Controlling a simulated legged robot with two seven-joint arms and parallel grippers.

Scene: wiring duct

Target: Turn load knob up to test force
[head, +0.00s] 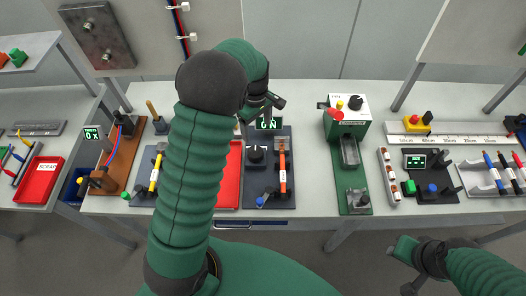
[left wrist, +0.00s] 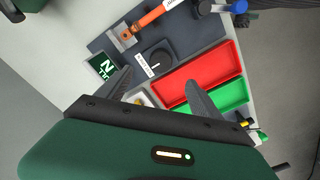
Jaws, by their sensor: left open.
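The black load knob (head: 257,154) sits on a dark panel (head: 262,186) in the middle of the table, below a green-lit display (head: 268,123) that seems to read 0 N. The left wrist view shows the knob (left wrist: 158,58) with a white label (left wrist: 146,65) beside it, and part of the display (left wrist: 104,67). My left gripper (head: 260,118) is above the back of the panel, its fingers partly hidden by my arm. In the left wrist view its fingers (left wrist: 160,90) are apart and empty, not touching the knob. My right gripper (head: 406,267) is low at the right, off the table; its jaws are unclear.
An orange-handled tool (head: 283,166) lies on the panel right of the knob. Red and green trays (left wrist: 205,70) adjoin the panel. A green machine (head: 348,130) stands to the right. My left arm hides part of the table left of the panel.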

